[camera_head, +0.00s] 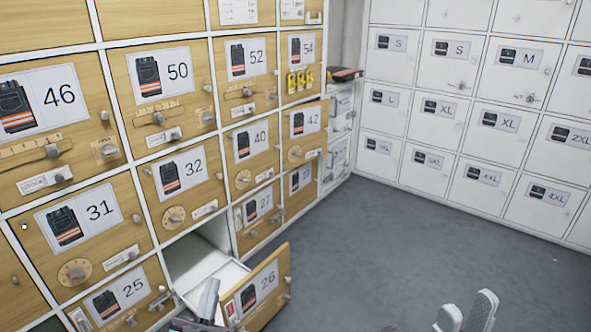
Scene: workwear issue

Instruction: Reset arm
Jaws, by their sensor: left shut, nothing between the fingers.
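My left gripper (209,298) is at the bottom of the view, over the white inside of the open compartment and just left of its wooden front marked 26 (262,287). It is shut, with nothing seen between its fingers. Its lower part is cut off by the frame edge. My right gripper (466,312) is at the bottom right, over the bare grey floor. Its two light grey fingertips stand apart and nothing shows between them.
Wooden-fronted lockers with numbers, such as 31 (84,218), fill the left. White lockers with size labels, such as XL (440,107), line the back right. The open front 26 juts over the floor. The grey floor (400,240) is clear.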

